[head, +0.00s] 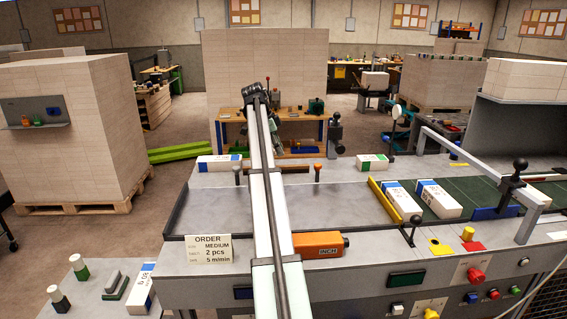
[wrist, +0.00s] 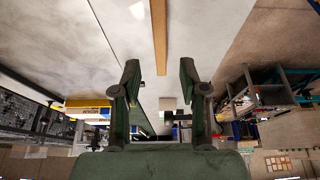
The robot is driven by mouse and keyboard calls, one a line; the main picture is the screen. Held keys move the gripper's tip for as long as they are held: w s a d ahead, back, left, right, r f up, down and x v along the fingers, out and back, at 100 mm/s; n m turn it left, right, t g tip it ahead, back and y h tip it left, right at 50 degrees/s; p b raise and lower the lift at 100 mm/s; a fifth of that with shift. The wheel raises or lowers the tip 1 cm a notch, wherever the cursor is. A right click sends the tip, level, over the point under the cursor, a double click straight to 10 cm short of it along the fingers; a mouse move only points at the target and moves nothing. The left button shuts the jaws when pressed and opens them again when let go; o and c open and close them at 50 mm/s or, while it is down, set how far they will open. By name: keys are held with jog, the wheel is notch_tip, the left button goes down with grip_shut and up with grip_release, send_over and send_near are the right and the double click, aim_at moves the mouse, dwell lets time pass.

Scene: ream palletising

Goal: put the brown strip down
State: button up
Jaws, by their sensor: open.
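The brown strip (wrist: 159,35) is a thin, straight bar in the wrist view. It lies against a pale grey surface, and its near end reaches between my fingertips. My gripper (wrist: 158,68) is open, with a dark green finger on each side of the strip and a visible gap to both. In the head view a brown bar (head: 292,168) shows at the back of the grey bench, partly behind my arm; it looks like the same strip. My arm hides most of my gripper there.
Wrapped reams (head: 438,198) lie on the green belt at the right, beside a yellow bar (head: 394,200). More reams (head: 219,162) lie along the bench's back edge. An orange box (head: 318,245) and an order sign (head: 209,248) stand in front. The grey tray floor (head: 345,205) has clear room.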

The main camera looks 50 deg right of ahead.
jog(key=shift+v, duration=1.8)
